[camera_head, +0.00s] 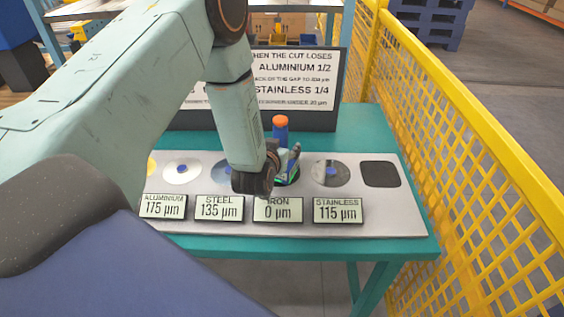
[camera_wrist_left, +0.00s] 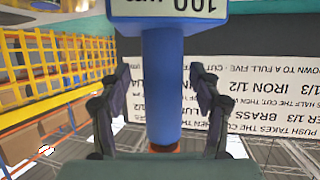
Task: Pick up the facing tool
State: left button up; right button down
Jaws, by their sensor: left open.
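The facing tool (camera_head: 280,133) stands upright on the grey board, a blue handle with an orange top, at the spot behind the iron display. Its lower part is hidden by my left gripper (camera_head: 283,165) in the head view. In the left wrist view, which is upside down, the blue handle (camera_wrist_left: 162,85) runs between the two fingers of my left gripper (camera_wrist_left: 160,72). The fingers are open, with visible gaps on both sides of the handle. A display reading 100 sits on the tool at the top edge of that view. My right gripper is not in view.
The grey board (camera_head: 400,218) on the teal table (camera_head: 420,240) carries discs and several displays; iron reads 0 µm, stainless (camera_head: 338,210) 115 µm. A dark-framed sign (camera_head: 300,80) stands close behind the tool. A yellow mesh fence (camera_head: 460,140) runs along the right.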

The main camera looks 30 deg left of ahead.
pick_arm(q)
jog(key=shift+a, duration=0.3)
jog(key=shift+w+d, duration=0.15)
jog(key=shift+d, duration=0.05)
jog(key=c, duration=0.6)
jog(key=shift+a, duration=0.15)
jog(key=c, duration=0.7)
grip_shut()
jog(key=shift+w+r, duration=0.1)
jog(key=shift+w, duration=0.05)
